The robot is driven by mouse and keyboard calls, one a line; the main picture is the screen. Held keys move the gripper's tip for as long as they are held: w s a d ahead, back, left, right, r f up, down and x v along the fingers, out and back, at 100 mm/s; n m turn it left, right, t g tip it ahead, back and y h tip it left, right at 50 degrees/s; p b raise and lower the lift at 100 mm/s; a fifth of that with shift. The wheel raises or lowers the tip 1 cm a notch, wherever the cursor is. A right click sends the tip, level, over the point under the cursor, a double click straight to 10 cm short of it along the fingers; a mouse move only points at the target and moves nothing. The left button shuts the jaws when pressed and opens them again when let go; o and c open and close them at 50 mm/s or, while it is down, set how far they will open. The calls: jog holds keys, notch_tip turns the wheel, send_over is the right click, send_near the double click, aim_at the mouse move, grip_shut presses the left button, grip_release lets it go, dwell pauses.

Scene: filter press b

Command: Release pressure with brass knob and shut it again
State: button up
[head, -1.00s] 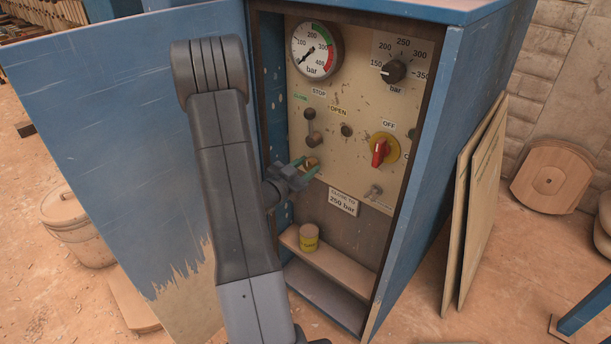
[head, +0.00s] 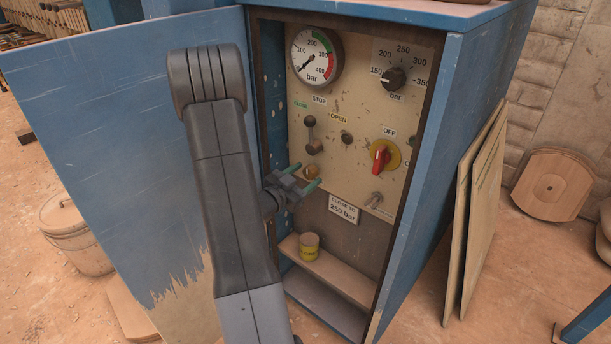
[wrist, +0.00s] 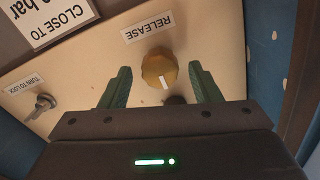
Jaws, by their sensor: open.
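The round brass knob (head: 311,172) sits low on the cream control panel. In the wrist view the brass knob (wrist: 158,67) shows a white pointer mark aimed at my gripper's side, under an upside-down RELEASE label (wrist: 148,27). My gripper (head: 304,178) is open, its green fingers pointing at the panel. In the wrist view the fingers stand on either side of the knob, with visible gaps and no contact. The pressure gauge (head: 317,57) has its needle at the low end of its scale.
The open blue door (head: 130,130) stands left. A shelf below holds a yellow-labelled can (head: 309,245).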

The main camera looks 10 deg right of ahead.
jog(key=p+v, duration=0.1)
jog(key=v, duration=1.2)
jog(key=shift+p, duration=0.3)
jog(key=b+x, duration=0.1)
jog(key=x, duration=1.2)
jog(key=shift+w+d+b, duration=0.3)
jog(key=shift+b, duration=0.1)
